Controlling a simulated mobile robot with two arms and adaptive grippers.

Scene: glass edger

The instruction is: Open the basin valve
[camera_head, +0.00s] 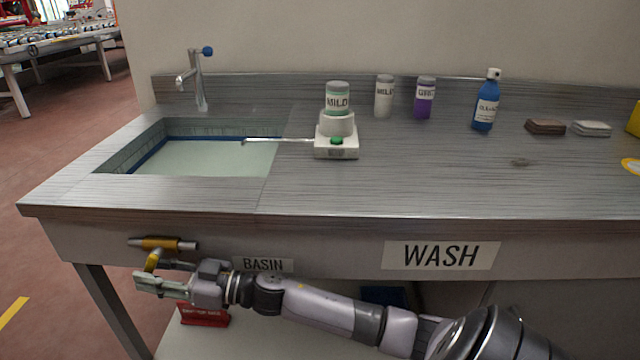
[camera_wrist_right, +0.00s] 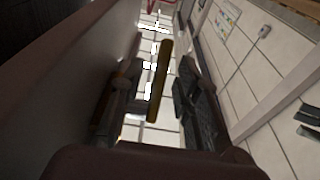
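The basin valve (camera_head: 160,244) is a brass and grey fitting on the front of the wash bench, left of the BASIN label. Its yellow lever (camera_head: 152,261) hangs down from it. My right gripper (camera_head: 160,283) is at the lever's lower end, just below the valve body. In the right wrist view the yellow lever (camera_wrist_right: 160,80) stands between the two dark fingers, with a visible gap to the right finger, so the gripper is open around it. I cannot tell whether the left finger touches the lever. My left gripper is not in view.
The basin (camera_head: 200,157) holds pale liquid, with a tap (camera_head: 199,85) behind it. A small white device (camera_head: 337,148) with a green-labelled jar (camera_head: 338,97) stands beside it. A red sign (camera_head: 204,315) sits below my right gripper.

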